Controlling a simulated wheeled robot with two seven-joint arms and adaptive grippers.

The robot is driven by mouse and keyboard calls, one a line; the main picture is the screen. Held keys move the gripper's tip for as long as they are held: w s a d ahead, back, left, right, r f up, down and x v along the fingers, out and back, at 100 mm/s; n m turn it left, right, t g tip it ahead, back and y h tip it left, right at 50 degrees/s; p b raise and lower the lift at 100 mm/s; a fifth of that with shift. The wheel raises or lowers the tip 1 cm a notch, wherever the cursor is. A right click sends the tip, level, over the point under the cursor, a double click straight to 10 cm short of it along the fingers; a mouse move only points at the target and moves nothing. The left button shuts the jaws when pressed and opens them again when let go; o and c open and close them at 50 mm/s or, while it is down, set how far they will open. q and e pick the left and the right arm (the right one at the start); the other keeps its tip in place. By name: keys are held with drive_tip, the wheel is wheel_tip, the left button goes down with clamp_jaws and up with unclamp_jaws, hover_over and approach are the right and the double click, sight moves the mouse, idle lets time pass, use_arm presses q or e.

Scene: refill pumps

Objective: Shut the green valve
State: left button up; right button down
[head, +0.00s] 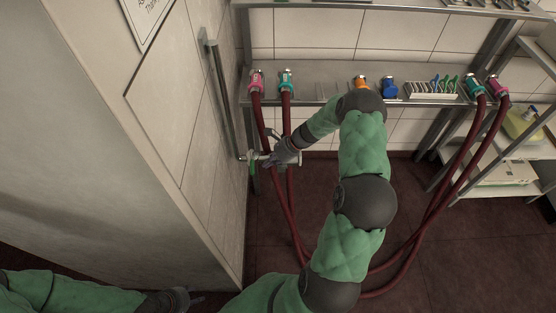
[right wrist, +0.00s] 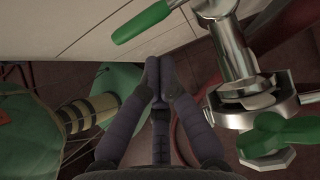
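The valve is a metal pipe fitting (right wrist: 232,50) with a green lever (right wrist: 140,21) sticking out to the left in the right wrist view. A second green handle (right wrist: 275,137), shaped like a wing, sits on the clamp ring below. In the head view a green handle (head: 251,167) hangs at the fitting by the wall. My right gripper (head: 272,160) is beside the fitting; its fingertips (right wrist: 159,68) are together and empty, below the lever and apart from it. My left gripper (head: 180,298) is low at the left, its fingers too unclear to judge.
A metal shelf (head: 320,92) carries coloured hose couplings, including a blue one (head: 389,88), and a rack (head: 432,90). Dark red hoses (head: 292,190) hang down near my right gripper. A vertical pipe (head: 224,105) runs along the wall panel at left. A side shelf (head: 497,172) stands at right.

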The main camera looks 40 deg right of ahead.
sight(252, 161)
drive_tip(key=shift+w+a+f, duration=0.2)
drive_tip(key=shift+w+a, duration=0.4)
drive_tip(key=shift+a, duration=0.3)
drive_tip(key=shift+w+a, duration=0.25)
drive_tip(key=shift+a, duration=0.35)
